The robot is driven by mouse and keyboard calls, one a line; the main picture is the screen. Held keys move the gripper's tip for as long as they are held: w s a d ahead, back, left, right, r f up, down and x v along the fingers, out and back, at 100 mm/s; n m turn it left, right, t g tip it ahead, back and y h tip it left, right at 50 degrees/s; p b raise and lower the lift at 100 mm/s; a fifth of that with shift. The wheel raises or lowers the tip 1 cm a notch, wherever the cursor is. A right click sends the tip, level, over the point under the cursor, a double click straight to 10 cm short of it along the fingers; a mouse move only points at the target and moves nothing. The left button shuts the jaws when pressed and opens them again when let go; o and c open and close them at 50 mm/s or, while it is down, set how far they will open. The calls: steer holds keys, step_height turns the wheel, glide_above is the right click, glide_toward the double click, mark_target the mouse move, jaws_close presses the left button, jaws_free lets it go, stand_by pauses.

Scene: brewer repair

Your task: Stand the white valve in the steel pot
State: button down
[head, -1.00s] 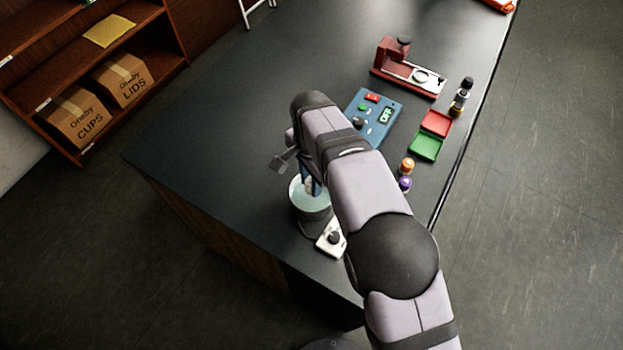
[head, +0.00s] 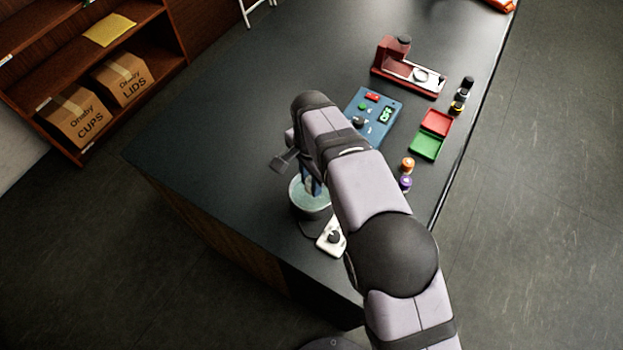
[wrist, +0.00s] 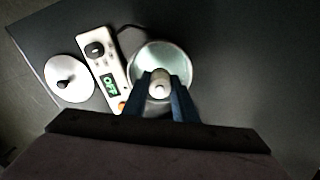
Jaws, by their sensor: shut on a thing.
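The steel pot (head: 297,192) stands near the front of the counter, with a pale greenish inside. It also shows in the wrist view (wrist: 177,52). My gripper (wrist: 160,84) points down over the pot, its blue fingers at the near part of the opening. It is shut on the white valve (wrist: 160,90), which has a pale rounded top between the fingertips. In the head view my gripper (head: 312,186) reaches into the pot's mouth, and the valve is mostly hidden there. I cannot tell whether the valve touches the pot's floor.
A white unit with a dark knob (head: 332,237) sits beside the pot; its display reads OFF in the wrist view (wrist: 110,84). A round white lid (wrist: 70,78) lies beyond it. A blue tester (head: 376,112), red and green trays (head: 427,146) and several small bottles stand right.

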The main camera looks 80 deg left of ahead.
mark_target(311, 200)
steer(key=shift+f+b, duration=1.7)
steer(key=shift+f, duration=1.25)
stand_by(0.9)
steer(key=c, duration=0.9)
jaws_free()
steer(key=shift+c, duration=0.2)
steer(key=shift+r, duration=0.1)
steer(key=shift+a+r+p, duration=0.1)
steer(key=shift+r+p, duration=0.3)
steer(key=shift+r, duration=0.05)
step_height(311, 200, up, 2)
steer(key=shift+p, duration=0.6)
steer(key=shift+r+p, duration=3.05)
steer(key=shift+r, duration=1.55)
